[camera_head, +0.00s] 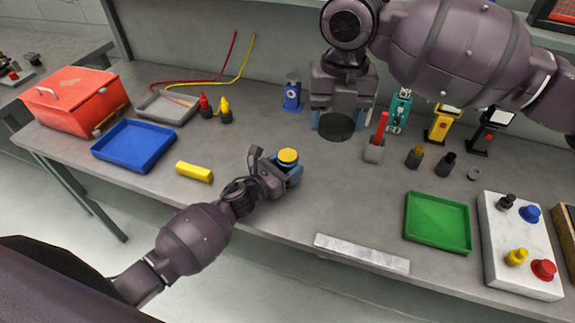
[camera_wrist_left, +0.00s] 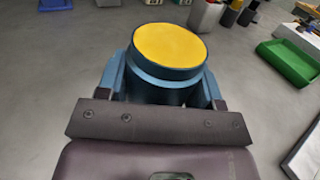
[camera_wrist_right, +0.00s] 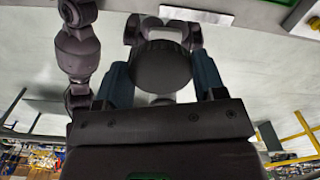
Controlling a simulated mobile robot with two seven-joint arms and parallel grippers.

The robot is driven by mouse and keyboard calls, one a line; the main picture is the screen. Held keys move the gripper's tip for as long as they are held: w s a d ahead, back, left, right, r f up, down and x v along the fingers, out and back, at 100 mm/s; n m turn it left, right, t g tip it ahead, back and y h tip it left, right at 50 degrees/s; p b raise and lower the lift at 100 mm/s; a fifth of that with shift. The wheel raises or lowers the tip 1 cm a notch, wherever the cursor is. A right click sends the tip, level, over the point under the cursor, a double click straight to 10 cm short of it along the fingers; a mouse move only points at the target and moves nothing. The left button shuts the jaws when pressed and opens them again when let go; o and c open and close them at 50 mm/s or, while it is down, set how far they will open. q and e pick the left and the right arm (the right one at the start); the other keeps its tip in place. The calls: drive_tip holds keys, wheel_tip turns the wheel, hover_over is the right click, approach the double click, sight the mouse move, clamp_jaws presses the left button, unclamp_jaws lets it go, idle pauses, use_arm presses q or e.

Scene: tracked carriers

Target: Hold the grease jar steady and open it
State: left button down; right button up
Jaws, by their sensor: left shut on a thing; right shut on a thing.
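The grease jar is a blue round jar (camera_wrist_left: 160,80) with a flat yellow top surface (camera_wrist_left: 171,45), and no lid sits on it. My left gripper (camera_head: 285,170) is shut around its sides and holds it upright near the table's middle. The yellow top also shows in the head view (camera_head: 288,156). A dark round lid with a ribbed edge (camera_wrist_right: 160,67) is between the fingers of my right gripper (camera_head: 337,118), which is shut on it. In the head view the lid (camera_head: 336,127) is apart from the jar, behind it and to the right.
A yellow block (camera_head: 194,171) and a blue tray (camera_head: 134,146) lie left of the jar. A grey holder with a red handle (camera_head: 374,152) stands close right of the lid. A green tray (camera_head: 438,222) and a button box (camera_head: 518,245) are at right. A pale strip (camera_head: 361,254) lies at the front edge.

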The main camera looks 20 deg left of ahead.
use_arm(q)
drive_tip(key=shift+f, duration=0.15)
drive_tip(key=shift+c, duration=1.3)
unclamp_jaws()
